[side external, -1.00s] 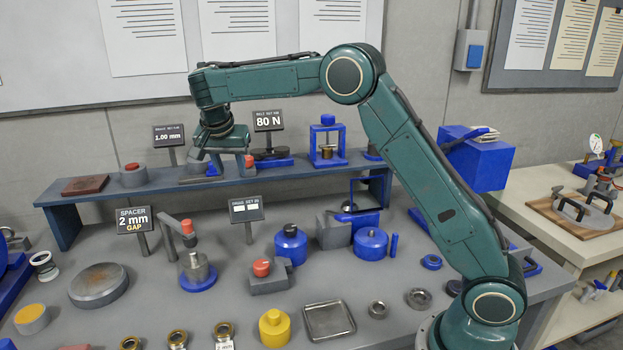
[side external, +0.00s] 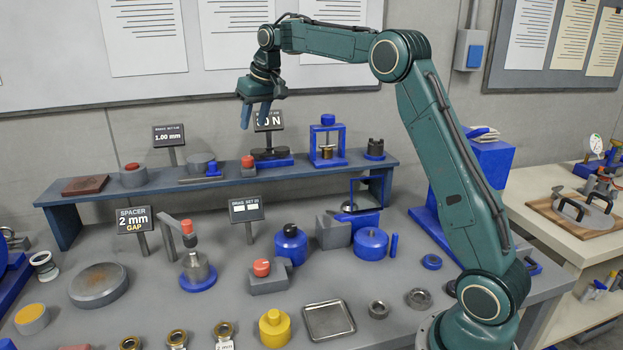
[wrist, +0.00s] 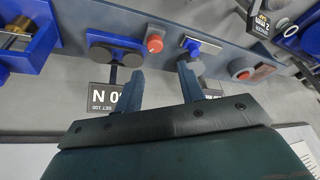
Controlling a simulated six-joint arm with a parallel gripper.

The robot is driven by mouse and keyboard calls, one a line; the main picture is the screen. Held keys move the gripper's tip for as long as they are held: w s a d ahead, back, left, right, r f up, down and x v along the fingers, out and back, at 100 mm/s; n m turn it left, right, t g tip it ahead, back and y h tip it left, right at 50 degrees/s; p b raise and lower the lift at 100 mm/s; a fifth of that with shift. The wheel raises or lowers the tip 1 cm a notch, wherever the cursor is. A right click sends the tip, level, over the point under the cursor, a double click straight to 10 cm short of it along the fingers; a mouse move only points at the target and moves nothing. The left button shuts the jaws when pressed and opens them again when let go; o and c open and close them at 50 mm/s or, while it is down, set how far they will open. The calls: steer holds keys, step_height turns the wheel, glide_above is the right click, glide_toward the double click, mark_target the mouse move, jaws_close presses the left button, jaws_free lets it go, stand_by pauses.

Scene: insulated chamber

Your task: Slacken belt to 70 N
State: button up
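The belt unit (side external: 270,157), two dark discs on a blue base, stands on the raised shelf; it also shows in the wrist view (wrist: 118,50). A red-topped knob (side external: 248,161) sits at its left end and shows beside the blue base in the wrist view (wrist: 155,43). The belt sign (side external: 276,119) is partly covered by my gripper; "0 N" is readable and its first digit is hidden. In the wrist view the sign (wrist: 105,96) is upside down and partly covered. My gripper (side external: 255,123) is open and empty, fingers down, above and apart from the knob.
A blue press frame (side external: 327,140) stands right of the belt unit. A flat grey-and-blue tool (side external: 200,177) and a round grey piece (side external: 201,162) lie to the left. The lower bench (side external: 180,320) holds several fixtures.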

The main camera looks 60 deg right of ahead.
mark_target(249, 158)
steer(key=shift+s+d+r+n, duration=0.5)
steer(key=shift+d+r+n, duration=0.2)
steer(key=shift+n, duration=0.1)
steer(key=shift+f, duration=0.15)
steer(key=x, duration=1.3)
steer(key=shift+w+a+f, duration=0.1)
steer(key=shift+w+f, duration=0.1)
steer(key=shift+f, duration=0.1)
steer(key=shift+c, duration=0.5)
steer(key=c, duration=0.6)
